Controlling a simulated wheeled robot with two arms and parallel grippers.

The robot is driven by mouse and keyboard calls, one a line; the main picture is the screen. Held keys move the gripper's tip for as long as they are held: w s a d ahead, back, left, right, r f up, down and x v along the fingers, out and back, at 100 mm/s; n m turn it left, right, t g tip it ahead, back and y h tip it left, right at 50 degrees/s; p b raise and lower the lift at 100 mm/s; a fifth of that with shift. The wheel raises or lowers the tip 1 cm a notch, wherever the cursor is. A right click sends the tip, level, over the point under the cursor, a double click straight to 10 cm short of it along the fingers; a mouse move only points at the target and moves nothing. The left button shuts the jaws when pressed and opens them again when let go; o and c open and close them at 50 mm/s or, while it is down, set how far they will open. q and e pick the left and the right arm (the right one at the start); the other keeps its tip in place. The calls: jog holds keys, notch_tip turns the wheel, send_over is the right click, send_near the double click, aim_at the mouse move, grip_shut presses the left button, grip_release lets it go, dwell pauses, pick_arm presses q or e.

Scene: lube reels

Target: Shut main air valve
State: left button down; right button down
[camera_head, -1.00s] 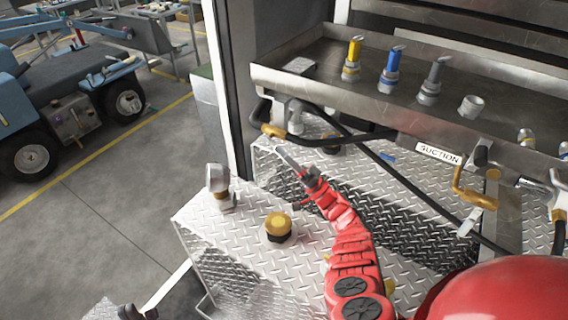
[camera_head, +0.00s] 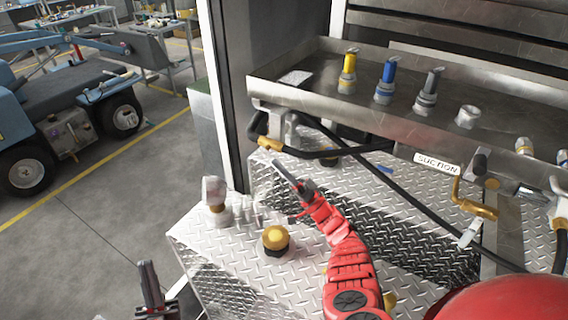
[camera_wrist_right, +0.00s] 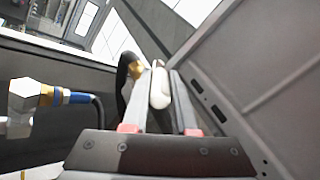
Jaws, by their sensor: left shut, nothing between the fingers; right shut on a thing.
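My right gripper (camera_head: 281,171), on the red arm, reaches in above the diamond-plate deck, just below a brass fitting (camera_head: 270,143) on a black hose under the steel tray. In the right wrist view my right gripper (camera_wrist_right: 160,100) is shut on a pale, rounded handle (camera_wrist_right: 159,88). A brass fitting (camera_wrist_right: 136,70) and black hose are just beside it. I cannot tell for certain whether this handle is the main air valve's; its body is hidden. My left gripper (camera_head: 149,285) is shut and empty at the lower left, off the deck's left edge.
The steel tray (camera_head: 300,98) holds yellow, blue and grey fittings. A gold-capped filler (camera_head: 276,240) and a grey cylindrical fitting (camera_head: 215,199) stand on the deck. A suction label (camera_head: 437,164) and brass pipe (camera_head: 470,203) are at right. Black hoses cross below the tray.

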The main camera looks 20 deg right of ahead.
pick_arm(q)
jog(key=w+d+r+m+g+y, duration=0.3)
jog(key=w+d+g, duration=0.8)
jog(key=w+d, duration=1.35)
jog(key=d+r+m+g+y, duration=0.15)
jog(key=d+g, duration=0.25)
jog(key=d, duration=0.4)
jog(key=s+d+m+g+y, duration=0.2)
jog(key=s+d+g, duration=0.25)
jog(key=s, duration=0.35)
jog(key=w+f, duration=0.4)
jog(key=w, duration=0.1)
jog(key=w+f, duration=0.2)
jog(key=f, duration=0.1)
jog(key=shift+w+a+f, duration=0.1)
jog(key=shift+w+a, duration=0.1)
jog(key=shift+a, duration=0.05)
jog(key=shift+a+f, duration=0.35)
